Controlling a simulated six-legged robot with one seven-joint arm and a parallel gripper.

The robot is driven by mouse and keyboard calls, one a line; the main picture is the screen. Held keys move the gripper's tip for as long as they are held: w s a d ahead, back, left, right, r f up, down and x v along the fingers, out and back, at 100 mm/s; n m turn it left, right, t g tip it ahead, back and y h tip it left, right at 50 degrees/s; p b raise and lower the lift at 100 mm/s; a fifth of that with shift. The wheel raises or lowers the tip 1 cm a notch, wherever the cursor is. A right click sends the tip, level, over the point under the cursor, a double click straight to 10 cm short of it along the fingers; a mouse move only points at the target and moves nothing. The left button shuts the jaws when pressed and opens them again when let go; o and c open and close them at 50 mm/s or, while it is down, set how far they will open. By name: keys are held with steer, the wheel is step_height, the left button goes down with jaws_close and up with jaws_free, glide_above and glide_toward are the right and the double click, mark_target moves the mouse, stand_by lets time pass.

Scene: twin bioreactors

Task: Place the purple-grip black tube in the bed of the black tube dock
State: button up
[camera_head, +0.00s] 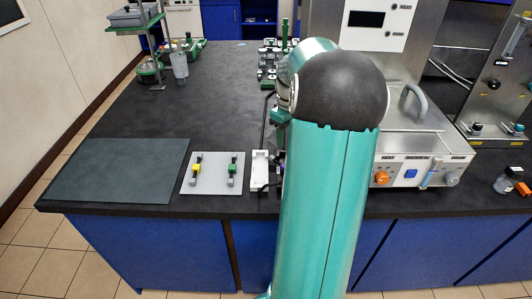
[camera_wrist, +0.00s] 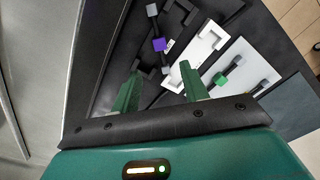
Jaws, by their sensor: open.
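The purple-grip black tube (camera_wrist: 158,44) shows in the wrist view, with a grey block at each end. It lies slanted at or beside the black dock (camera_wrist: 184,14), whose dark brackets blend with the dark bench. I cannot tell whether the tube is in the dock's bed. My gripper (camera_wrist: 160,65) is open, its two green fingers apart and pointing toward the tube's nearer end. Nothing is clearly held between them.
A white dock (camera_wrist: 206,46) stands right of the black one. Beyond it a light plate (camera_head: 213,187) carries a yellow-grip tube (camera_head: 196,170) and a green-grip tube (camera_head: 233,169). A dark mat (camera_head: 115,170) lies left.

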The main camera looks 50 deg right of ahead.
steer(key=w+a+r+t+h, duration=0.1)
steer(key=a+r, duration=0.3)
steer(key=a, duration=0.7)
steer(key=w+a+r+t+h, duration=0.15)
steer(key=a+r, duration=0.35)
steer(key=a, duration=0.6)
steer(key=s+a+t+y, duration=0.1)
steer(key=s+a, duration=0.4)
steer(key=a, duration=0.4)
steer(key=s+a+t+y, duration=0.1)
steer(key=s+a, duration=0.4)
steer(key=a, duration=0.5)
steer(key=shift+a+r+n+t, duration=0.25)
steer(key=shift+n+t, duration=0.15)
steer(key=shift+t, duration=0.15)
